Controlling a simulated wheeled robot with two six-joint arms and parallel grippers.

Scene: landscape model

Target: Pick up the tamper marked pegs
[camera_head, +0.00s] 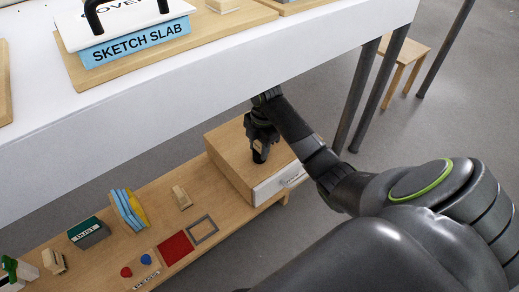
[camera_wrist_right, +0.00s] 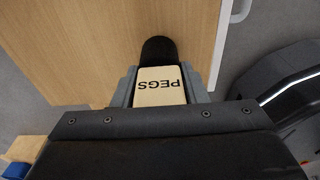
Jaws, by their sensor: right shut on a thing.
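The tamper (camera_wrist_right: 160,85) marked PEGS shows in the right wrist view as a pale wooden block with black letters and a dark rounded end. My right gripper (camera_wrist_right: 160,98) is shut on it, with a finger on each side of the block. In the head view my right gripper (camera_head: 260,143) points down over the wooden drawer box (camera_head: 226,150), and the tamper's dark end (camera_head: 259,156) shows below the fingers. I cannot tell whether that end touches the box top. My left gripper is not in view.
The white upper table (camera_head: 220,75) carries a blue sketch slab (camera_head: 135,42). On the low wooden bench (camera_head: 150,232) are a wooden block (camera_head: 181,197), upright blue and yellow boards (camera_head: 129,208), a dark green DUST box (camera_head: 88,232), a red square (camera_head: 175,248) and a grey frame (camera_head: 202,228).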

